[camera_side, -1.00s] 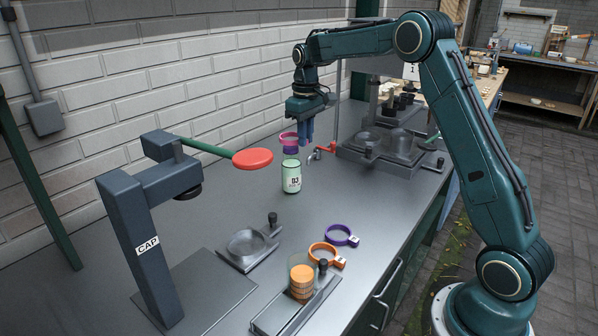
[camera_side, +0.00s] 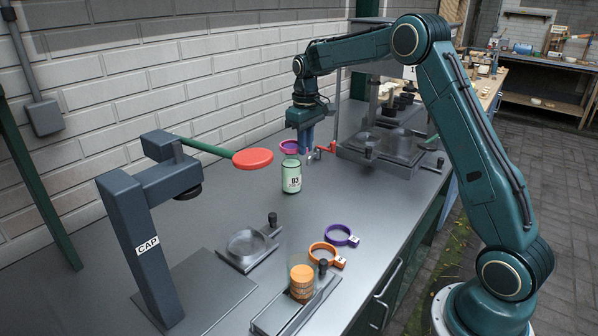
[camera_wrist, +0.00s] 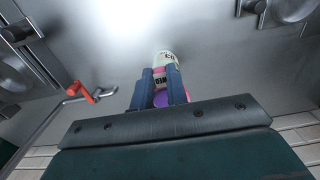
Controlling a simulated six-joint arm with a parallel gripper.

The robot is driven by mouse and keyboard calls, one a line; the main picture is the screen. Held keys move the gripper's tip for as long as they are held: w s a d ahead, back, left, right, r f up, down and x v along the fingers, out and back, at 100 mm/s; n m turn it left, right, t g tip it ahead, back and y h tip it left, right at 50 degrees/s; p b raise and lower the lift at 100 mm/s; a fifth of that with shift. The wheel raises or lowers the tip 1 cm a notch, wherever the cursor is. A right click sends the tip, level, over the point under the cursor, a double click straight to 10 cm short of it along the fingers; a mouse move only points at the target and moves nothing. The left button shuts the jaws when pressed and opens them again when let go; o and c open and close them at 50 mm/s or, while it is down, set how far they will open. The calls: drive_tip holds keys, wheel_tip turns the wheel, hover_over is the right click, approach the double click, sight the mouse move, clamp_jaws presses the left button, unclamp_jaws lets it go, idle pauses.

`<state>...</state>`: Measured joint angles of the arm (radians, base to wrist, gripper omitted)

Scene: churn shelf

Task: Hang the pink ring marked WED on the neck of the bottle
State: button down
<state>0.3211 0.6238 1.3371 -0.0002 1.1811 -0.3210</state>
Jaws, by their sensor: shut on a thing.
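The pale green bottle (camera_side: 291,178), marked with dark print, stands upright on the bench. My gripper (camera_side: 306,146) points down just to the right of the bottle's top and is shut on the pink ring (camera_side: 289,145). The ring shows at the height of the bottle's neck; I cannot tell whether it is fully around it. In the wrist view, the white tag of the ring (camera_wrist: 160,78) sits between my fingers, with dark letters, and the bottle (camera_wrist: 165,56) is just beyond. Something purple (camera_wrist: 160,100) also shows between the fingers.
A purple ring (camera_side: 341,235) and an orange ring (camera_side: 326,255) lie on the bench in front. A glass with orange contents (camera_side: 301,282) stands near them. A CAP press (camera_side: 143,230) with a red-ended lever (camera_side: 253,159) is at left. A red-handled tap (camera_side: 326,149) is close on the right.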

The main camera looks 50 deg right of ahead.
drive_tip(key=shift+f, duration=0.2)
idle(0.3)
drive_tip(key=shift+f, duration=0.7)
drive_tip(key=shift+f, duration=0.55)
idle(0.6)
drive_tip(key=c, duration=1.3)
unclamp_jaws()
drive_tip(key=shift+o, duration=0.6)
drive_tip(key=shift+r, duration=0.1)
drive_tip(key=shift+r, duration=3.4)
